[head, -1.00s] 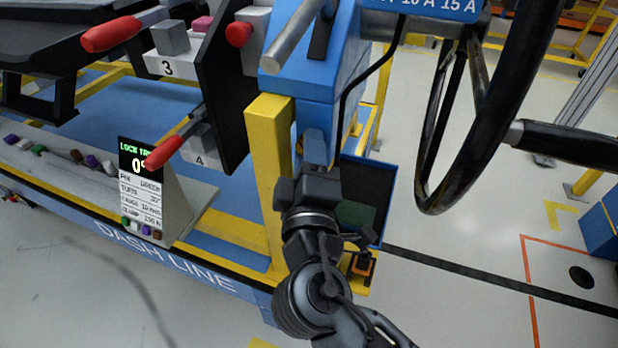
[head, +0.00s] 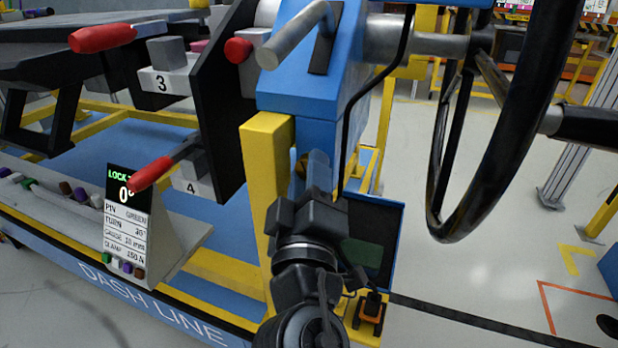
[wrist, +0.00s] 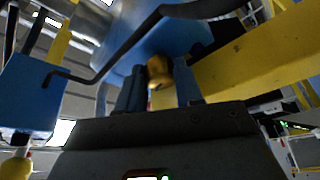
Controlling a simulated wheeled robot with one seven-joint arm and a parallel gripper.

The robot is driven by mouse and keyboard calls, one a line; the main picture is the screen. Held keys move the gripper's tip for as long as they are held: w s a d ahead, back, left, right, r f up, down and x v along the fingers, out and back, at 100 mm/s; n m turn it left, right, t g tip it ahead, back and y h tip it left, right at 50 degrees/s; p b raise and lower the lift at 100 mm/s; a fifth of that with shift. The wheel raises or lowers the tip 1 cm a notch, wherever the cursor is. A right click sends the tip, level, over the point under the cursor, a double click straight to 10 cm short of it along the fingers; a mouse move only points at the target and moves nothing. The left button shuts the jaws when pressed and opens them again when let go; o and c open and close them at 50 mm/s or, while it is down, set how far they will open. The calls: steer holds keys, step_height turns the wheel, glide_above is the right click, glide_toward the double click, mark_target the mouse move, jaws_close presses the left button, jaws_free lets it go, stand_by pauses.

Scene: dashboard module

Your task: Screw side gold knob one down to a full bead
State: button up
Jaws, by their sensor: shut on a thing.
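The side gold knob (wrist: 159,72) sits under the blue column housing, between the two dark fingers of my gripper (wrist: 160,90) in the wrist view. My gripper is shut on it.
A yellow post (head: 262,190) stands close left of my gripper. A black cable (head: 345,130) hangs to its right, with the steering wheel (head: 520,110) beyond. A display (head: 128,215) reading 0° and red-handled levers (head: 150,174) are at left. A dark panel (head: 368,245) sits behind my wrist.

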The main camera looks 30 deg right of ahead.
steer(key=shift+f, duration=0.1)
steer(key=o, duration=0.8)
steer(key=shift+c, duration=0.2)
steer(key=v, duration=0.8)
steer(key=shift+d, duration=0.1)
